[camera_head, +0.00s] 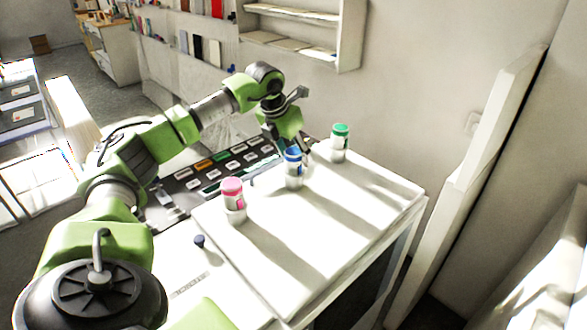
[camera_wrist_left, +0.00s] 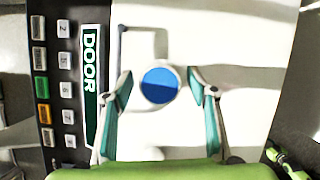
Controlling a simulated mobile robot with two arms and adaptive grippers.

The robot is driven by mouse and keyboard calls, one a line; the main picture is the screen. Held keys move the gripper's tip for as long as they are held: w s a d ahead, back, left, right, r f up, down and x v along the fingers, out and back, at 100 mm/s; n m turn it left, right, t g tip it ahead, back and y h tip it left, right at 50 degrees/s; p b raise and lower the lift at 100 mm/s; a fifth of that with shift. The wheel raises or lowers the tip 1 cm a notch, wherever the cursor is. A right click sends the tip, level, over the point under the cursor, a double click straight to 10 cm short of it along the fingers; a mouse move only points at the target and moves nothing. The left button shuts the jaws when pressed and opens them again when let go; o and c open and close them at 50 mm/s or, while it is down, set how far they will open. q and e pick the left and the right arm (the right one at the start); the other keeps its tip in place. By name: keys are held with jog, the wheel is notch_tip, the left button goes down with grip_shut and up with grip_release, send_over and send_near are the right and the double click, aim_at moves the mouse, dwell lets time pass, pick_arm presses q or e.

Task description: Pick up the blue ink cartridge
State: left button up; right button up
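The blue ink cartridge (camera_head: 293,167) stands upright on the white table between a pink cartridge (camera_head: 234,199) and a green cartridge (camera_head: 340,142). My left gripper (camera_head: 294,148) is just above and behind it in the head view. In the left wrist view the round blue top (camera_wrist_left: 160,86) lies between the two spread fingers of the left gripper (camera_wrist_left: 160,88), with a gap on each side. The left gripper is open and empty. My right gripper is not in view.
A dark panel with rows of labelled keys (camera_head: 215,163) lies behind the cartridges. A small dark knob (camera_head: 199,241) stands near the front left. The white tabletop (camera_head: 330,225) is clear to the right. A wall with shelves rises behind.

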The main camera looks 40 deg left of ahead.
pick_arm(q)
grip_shut()
jog(key=shift+r, duration=0.1)
